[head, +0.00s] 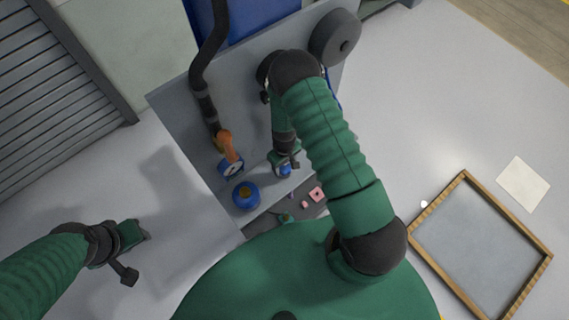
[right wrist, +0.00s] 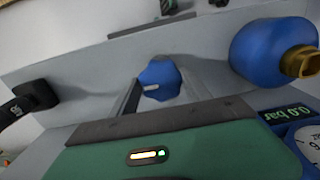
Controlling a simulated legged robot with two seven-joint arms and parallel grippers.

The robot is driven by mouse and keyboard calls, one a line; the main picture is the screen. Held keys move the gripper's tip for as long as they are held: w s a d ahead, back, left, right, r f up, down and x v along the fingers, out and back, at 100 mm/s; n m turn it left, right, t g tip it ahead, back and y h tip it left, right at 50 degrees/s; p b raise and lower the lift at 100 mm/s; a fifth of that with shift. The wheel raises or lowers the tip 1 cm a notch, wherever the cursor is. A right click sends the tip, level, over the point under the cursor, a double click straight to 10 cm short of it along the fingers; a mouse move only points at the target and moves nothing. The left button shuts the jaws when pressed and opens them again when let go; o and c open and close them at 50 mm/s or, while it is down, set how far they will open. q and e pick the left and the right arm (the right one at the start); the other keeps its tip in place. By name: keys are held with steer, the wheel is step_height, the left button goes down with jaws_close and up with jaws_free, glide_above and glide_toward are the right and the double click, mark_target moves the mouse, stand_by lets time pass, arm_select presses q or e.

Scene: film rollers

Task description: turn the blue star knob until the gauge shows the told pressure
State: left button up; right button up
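The blue star knob (right wrist: 160,79) sits in front of a grey panel, with a white mark on it. It shows in the head view as a small blue patch (head: 285,171). My right gripper (right wrist: 160,84) is at it, its fingers standing apart on either side. Contact cannot be made out. The gauge (head: 231,167) has a blue rim and a white face. In the right wrist view its dial (right wrist: 309,144) is cut off, and a display (right wrist: 287,114) reads 0.0 bar. My left gripper (head: 136,234) is over the floor at the left, away from the panel; its fingers are unclear.
A blue rounded body (head: 246,196) with a brass end is beside the gauge. An orange part (head: 227,145) joins a black hose (head: 202,80) above it. Small pink parts (head: 316,194) lie near the panel's front edge. A wood-framed tray (head: 462,180) is at the right.

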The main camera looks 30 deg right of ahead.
steer(key=shift+w+a+r, duration=0.1)
steer(key=shift+a, duration=0.05)
steer(key=c, duration=0.8)
arm_select(q)
steer(key=shift+w+a+f, duration=0.1)
steer(key=shift+a, duration=0.2)
steer(key=shift+d, duration=0.15)
steer(key=shift+f, duration=0.15)
arm_select(e)
steer(key=shift+m, duration=0.4)
steer(key=shift+w+m+b, duration=0.1)
steer(key=shift+m+b, duration=0.65)
steer(key=shift+m, duration=0.05)
steer(key=m+b, duration=0.1)
steer(key=m, duration=0.1)
steer(key=shift+m, duration=0.4)
steer(key=m+b, duration=0.1)
steer(key=m, duration=0.2)
arm_select(q)
steer(key=shift+s+b+x, duration=0.2)
steer(key=shift+x, duration=0.75)
steer(key=shift+s+b+x, duration=0.2)
steer(key=shift+s+x, duration=0.05)
steer(key=shift+x, duration=0.7)
arm_select(e)
steer(key=shift+r+m, duration=0.1)
steer(key=shift+m, duration=1.7)
arm_select(q)
steer(key=shift+s+f, duration=0.1)
